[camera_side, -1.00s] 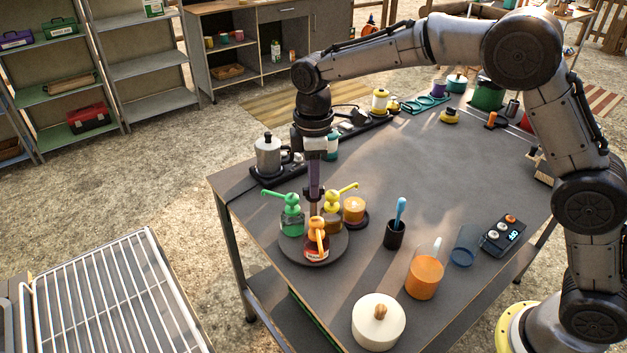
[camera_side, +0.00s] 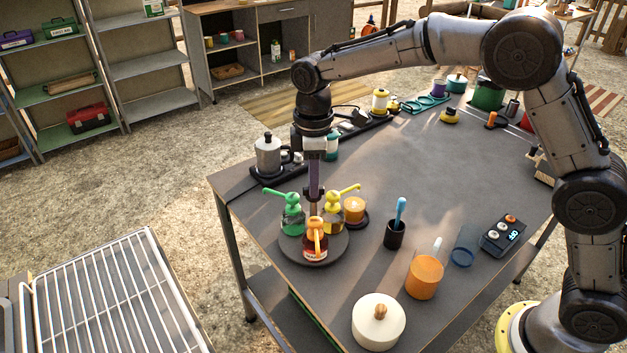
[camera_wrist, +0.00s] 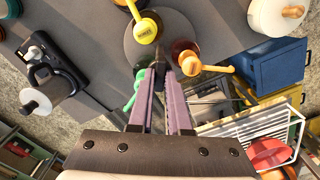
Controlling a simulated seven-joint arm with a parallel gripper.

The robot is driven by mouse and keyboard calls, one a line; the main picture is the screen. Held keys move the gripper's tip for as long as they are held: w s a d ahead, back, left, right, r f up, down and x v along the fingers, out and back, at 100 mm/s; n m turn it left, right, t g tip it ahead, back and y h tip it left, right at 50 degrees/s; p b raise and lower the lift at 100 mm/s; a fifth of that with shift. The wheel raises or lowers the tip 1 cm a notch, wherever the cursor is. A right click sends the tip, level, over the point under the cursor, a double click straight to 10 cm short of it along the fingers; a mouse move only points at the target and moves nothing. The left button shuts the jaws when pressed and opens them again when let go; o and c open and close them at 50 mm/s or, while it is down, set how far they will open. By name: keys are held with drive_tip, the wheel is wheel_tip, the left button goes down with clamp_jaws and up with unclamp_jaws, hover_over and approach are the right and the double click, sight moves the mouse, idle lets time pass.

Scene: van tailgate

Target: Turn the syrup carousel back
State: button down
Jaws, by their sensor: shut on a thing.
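The syrup carousel (camera_side: 338,246) is a round dark turntable near the table's left front corner. It carries a green-topped pump bottle (camera_side: 292,215) at left, a yellow-topped one (camera_side: 333,212) at back right and an orange-topped one (camera_side: 316,245) in front. My gripper (camera_side: 314,208) points straight down among the bottles, shut on the carousel's middle part, which its fingers mostly hide. In the wrist view the fingers (camera_wrist: 161,85) reach down between the green (camera_wrist: 139,76) and orange (camera_wrist: 186,62) bottles, with the yellow bottle (camera_wrist: 146,28) beyond.
An orange jar on a dark coaster (camera_side: 354,211) stands close right of the carousel. A black cup with a blue tool (camera_side: 395,233), an orange pitcher (camera_side: 425,275) and a lidded cream pot (camera_side: 378,321) stand farther right and in front. A moka pot (camera_side: 268,155) stands behind left.

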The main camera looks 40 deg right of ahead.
drive_tip(key=m, duration=0.6)
drive_tip(key=shift+r+m, duration=0.1)
drive_tip(key=shift+m, duration=0.2)
drive_tip(key=m, duration=0.5)
idle(0.4)
drive_tip(key=c, duration=0.9)
unclamp_jaws()
drive_tip(key=shift+o, duration=0.2)
wheel_tip(320, 180, up, 14)
